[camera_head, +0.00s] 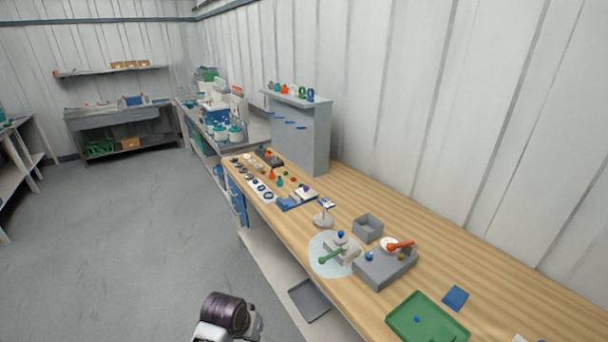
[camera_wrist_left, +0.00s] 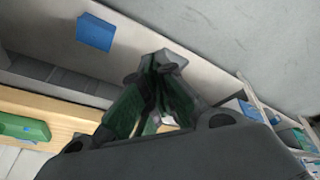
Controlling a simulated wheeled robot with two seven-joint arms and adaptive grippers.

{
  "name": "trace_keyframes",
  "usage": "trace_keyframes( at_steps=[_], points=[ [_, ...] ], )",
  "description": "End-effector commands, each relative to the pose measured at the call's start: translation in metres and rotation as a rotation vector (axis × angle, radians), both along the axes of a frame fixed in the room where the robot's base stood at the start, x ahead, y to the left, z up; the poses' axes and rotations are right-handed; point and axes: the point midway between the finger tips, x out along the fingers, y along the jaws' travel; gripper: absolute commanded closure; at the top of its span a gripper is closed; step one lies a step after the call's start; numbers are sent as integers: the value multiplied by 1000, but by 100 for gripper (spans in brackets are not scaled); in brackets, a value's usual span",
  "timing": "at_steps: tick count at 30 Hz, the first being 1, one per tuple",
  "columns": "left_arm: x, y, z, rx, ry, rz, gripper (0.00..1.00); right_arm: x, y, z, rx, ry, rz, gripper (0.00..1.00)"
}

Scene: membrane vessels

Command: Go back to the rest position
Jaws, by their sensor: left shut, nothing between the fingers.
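My left gripper (camera_wrist_left: 158,60) shows in the left wrist view, its dark green and grey fingers closed together with nothing between them. Behind the fingers are the grey floor and a pale shelf surface, and no object touches the fingertips. In the head view, a dark and white piece of my own arm (camera_head: 228,314) shows at the bottom edge, over the floor to the left of the bench. The gripper fingers cannot be made out there. My right gripper is in neither view.
A long wooden workbench (camera_head: 462,268) runs along the wall, with a green tray (camera_head: 428,318), a grey box (camera_head: 367,228) and several small parts. A dark tray (camera_head: 309,299) lies below its front edge. A blue block (camera_wrist_left: 95,32) shows in the wrist view. The floor (camera_head: 130,240) at left is clear.

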Motion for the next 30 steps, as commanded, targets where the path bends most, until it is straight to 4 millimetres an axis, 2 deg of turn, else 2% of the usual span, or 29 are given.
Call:
trace_keyframes(
  at_steps=[3, 15, 21, 30],
  points=[
    [-22, 15, 0, 14, 2, 6, 100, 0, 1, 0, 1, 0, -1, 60],
    [-88, 58, 14, 73, -1, 14, 100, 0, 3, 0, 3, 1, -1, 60],
    [-108, 71, 22, 95, -2, 12, 100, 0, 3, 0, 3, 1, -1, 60],
    [-127, 82, 31, 116, -4, 10, 100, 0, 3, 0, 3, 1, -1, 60]
  ],
)
